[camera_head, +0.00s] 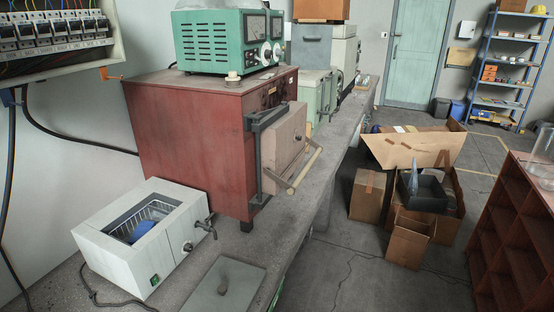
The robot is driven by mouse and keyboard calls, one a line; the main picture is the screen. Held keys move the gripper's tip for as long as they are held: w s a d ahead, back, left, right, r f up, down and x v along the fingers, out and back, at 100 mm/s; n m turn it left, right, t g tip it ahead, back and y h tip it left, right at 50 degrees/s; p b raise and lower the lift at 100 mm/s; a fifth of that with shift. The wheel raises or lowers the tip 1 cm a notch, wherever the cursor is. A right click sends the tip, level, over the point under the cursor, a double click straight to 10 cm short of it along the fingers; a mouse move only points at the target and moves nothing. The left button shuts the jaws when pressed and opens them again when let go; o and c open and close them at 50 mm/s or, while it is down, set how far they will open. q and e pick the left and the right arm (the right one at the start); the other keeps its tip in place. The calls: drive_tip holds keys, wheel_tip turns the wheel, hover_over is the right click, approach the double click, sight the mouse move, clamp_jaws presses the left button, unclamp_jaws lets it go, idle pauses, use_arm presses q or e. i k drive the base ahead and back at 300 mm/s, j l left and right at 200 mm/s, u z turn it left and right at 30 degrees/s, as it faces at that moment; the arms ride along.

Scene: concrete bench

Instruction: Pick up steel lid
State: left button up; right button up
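The steel lid (221,291) is a flat grey rectangular plate with a small dark knob near its middle. It lies flat on the concrete bench at the bottom of the head view, in front of and to the right of a white bath. The white bath (122,257) is an open-topped box with a wire basket and something blue inside. It has a tap on its right side and a green switch on its front. Neither of my grippers shows in this view, and nothing touches the lid.
A red furnace (185,139) with a pale door and handle stands behind the bath, carrying a green instrument (217,42). A black cable (105,303) lies left of the lid. The bench's edge runs close to the lid's right. Cardboard boxes (368,194) stand on the floor.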

sight(230, 285)
drive_tip(key=u, duration=0.45)
drive_tip(key=i+l+u, duration=0.15)
drive_tip(key=l+u, duration=0.25)
drive_tip(key=i+l+u, duration=0.15)
drive_tip(key=l+u, duration=0.25)
drive_tip(key=i+l+u, duration=0.1)
drive_tip(key=l+u, duration=0.15)
drive_tip(key=u, duration=0.2)
drive_tip(key=l+u, duration=0.4)
